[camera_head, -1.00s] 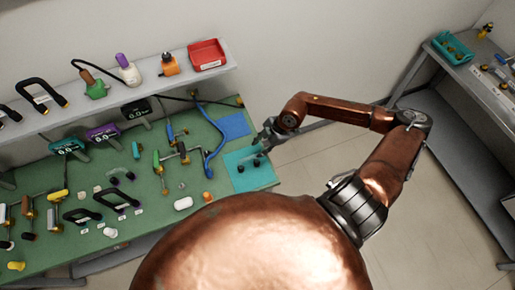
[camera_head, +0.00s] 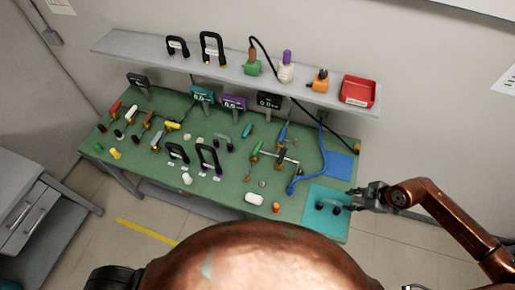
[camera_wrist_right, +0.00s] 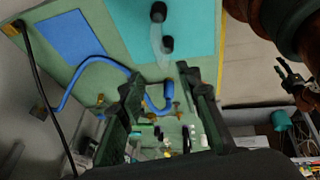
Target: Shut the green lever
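The green lever (camera_head: 256,149) shows in the head view as a slim green handle on the pipe fitting in the right half of the green table. It slants across the pipe's left end. My right gripper (camera_head: 365,195) is beyond the table's right edge, beside the teal mat and well apart from the lever. In the right wrist view my right gripper (camera_wrist_right: 165,100) has its two dark fingers spread with nothing held. I cannot make out the green lever there. A small dark gripper, apparently my left gripper (camera_wrist_right: 290,75), shows at the right of that view; its opening is unclear.
A blue-handled lever (camera_head: 284,132) stands just right of the green one. A blue hose (camera_head: 318,165) curves between the pipe and the teal mat (camera_head: 311,216). A white piece (camera_head: 254,199) and an orange piece (camera_head: 276,207) lie in front. A shelf (camera_head: 220,72) overhangs the back.

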